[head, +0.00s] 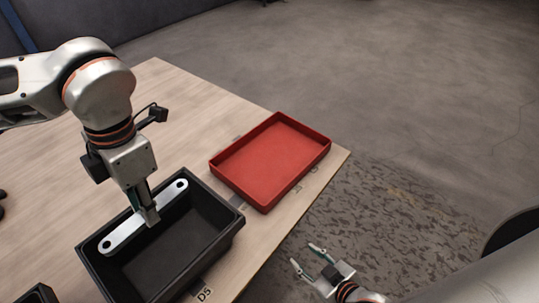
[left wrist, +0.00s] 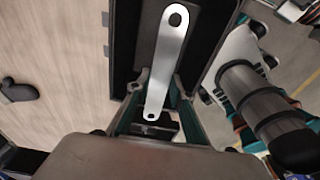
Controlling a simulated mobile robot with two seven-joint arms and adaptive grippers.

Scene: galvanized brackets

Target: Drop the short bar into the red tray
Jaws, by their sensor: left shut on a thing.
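The short bar (head: 122,232) is a flat pale metal bar with a hole at each end. My left gripper (head: 149,213) is shut on it near its middle, at the black bin (head: 222,241). In the left wrist view the bar (left wrist: 168,58) runs away between the fingers of my left gripper (left wrist: 160,88). I cannot tell whether the bar touches the bin. The red tray (head: 262,158) is empty and lies right of the bin, apart from it. My right gripper (head: 307,260) is open and empty, off the table's edge at the bottom.
The wooden table (head: 183,101) has free room behind the black bin and left of the red tray. A second dark bin (head: 40,294) shows at the bottom left corner. A label reading D5 (head: 205,294) is at the table's front edge.

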